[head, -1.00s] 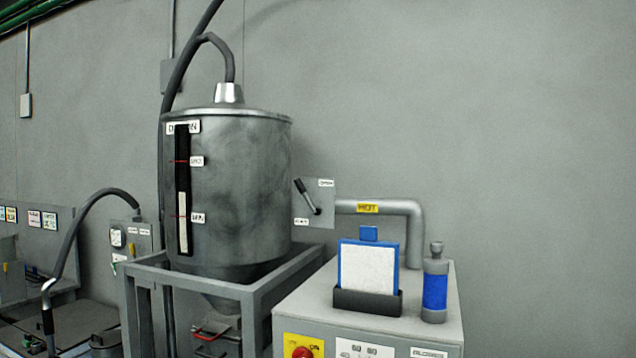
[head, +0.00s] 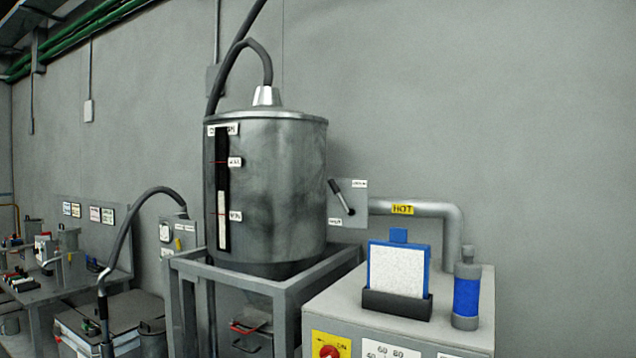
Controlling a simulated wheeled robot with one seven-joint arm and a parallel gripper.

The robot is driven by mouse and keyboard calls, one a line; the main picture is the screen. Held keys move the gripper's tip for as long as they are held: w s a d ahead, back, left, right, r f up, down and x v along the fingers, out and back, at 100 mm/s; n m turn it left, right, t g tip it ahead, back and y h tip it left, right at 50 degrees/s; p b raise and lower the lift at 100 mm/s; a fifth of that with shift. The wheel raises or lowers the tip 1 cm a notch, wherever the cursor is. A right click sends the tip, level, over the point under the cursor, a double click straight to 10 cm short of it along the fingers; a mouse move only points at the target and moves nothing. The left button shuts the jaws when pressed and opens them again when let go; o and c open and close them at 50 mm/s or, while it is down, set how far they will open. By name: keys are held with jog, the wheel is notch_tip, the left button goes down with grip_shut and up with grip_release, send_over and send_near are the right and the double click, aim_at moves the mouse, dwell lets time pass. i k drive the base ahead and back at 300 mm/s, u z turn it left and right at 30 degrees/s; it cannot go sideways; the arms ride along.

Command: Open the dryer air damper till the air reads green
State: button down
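The damper lever (head: 341,196) is a dark handle with a pale end on a grey plate (head: 352,220). The plate sits between the steel hopper (head: 285,180) and a grey pipe with a yellow HOT label (head: 402,209). The lever tilts up and to the left from its pivot. Small white labels sit at the plate's upper right and lower left, too small to read surely. No green air reading can be made out. My gripper is not in view.
The dryer cabinet (head: 462,290) carries a blue-framed white filter panel (head: 397,270) in a dark holder and a blue-grey cylinder (head: 466,292). A red knob (head: 329,352) shows on its front. The hopper stands in a grey frame (head: 268,284). A workbench (head: 50,288) is far left.

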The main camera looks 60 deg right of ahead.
aim_at(335, 188)
jog(key=i, duration=0.95)
jog(key=z, duration=1.9)
